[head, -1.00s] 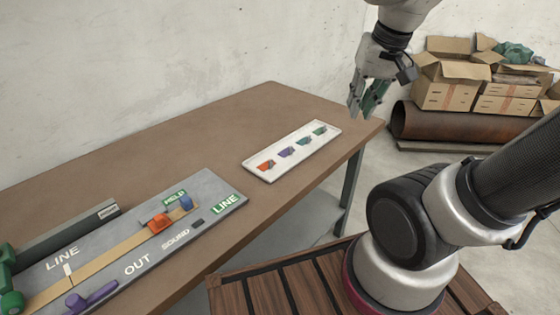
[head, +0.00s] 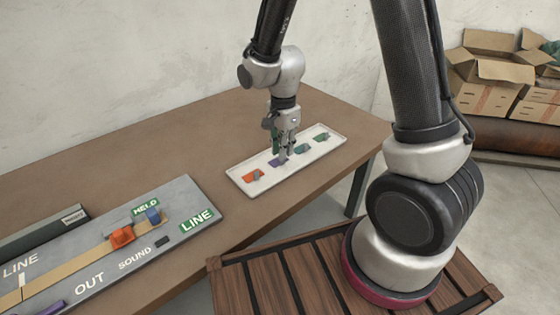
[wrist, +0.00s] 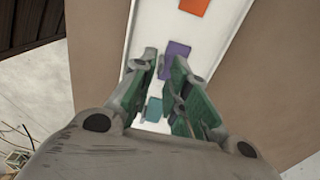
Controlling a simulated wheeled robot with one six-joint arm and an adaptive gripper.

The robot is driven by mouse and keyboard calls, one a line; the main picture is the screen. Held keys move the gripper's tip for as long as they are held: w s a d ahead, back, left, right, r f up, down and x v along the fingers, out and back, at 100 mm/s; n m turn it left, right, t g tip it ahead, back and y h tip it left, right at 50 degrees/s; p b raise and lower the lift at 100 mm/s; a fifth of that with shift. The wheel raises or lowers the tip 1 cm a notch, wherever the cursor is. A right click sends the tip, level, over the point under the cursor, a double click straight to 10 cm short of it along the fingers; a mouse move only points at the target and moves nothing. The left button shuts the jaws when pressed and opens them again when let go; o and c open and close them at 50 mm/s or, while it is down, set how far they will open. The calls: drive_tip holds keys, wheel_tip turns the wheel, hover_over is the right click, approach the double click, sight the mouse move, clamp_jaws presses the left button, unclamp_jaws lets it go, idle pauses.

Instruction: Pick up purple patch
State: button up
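The purple patch (head: 278,162) lies in the white tray (head: 239,172) on the brown table, second from the left in the head view. My gripper (head: 282,155) points down right over it, partly hiding it. In the wrist view the purple patch (wrist: 176,56) shows between and just beyond the fingertips of my gripper (wrist: 164,58). The fingers are apart with a gap between them and hold nothing. Whether the fingertips touch the patch or the tray cannot be told.
In the tray, an orange patch (head: 253,175) lies to the left, a teal patch (head: 302,149) and a green patch (head: 321,137) to the right. The grey winder board (head: 185,193) with an orange block (head: 122,237) stands at the left. Cardboard boxes (head: 500,70) are at the back right.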

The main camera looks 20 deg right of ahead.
wheel_tip(320, 180, down, 4)
drive_tip(key=shift+r, duration=0.1)
drive_tip(key=shift+c, duration=0.2)
clamp_jaws()
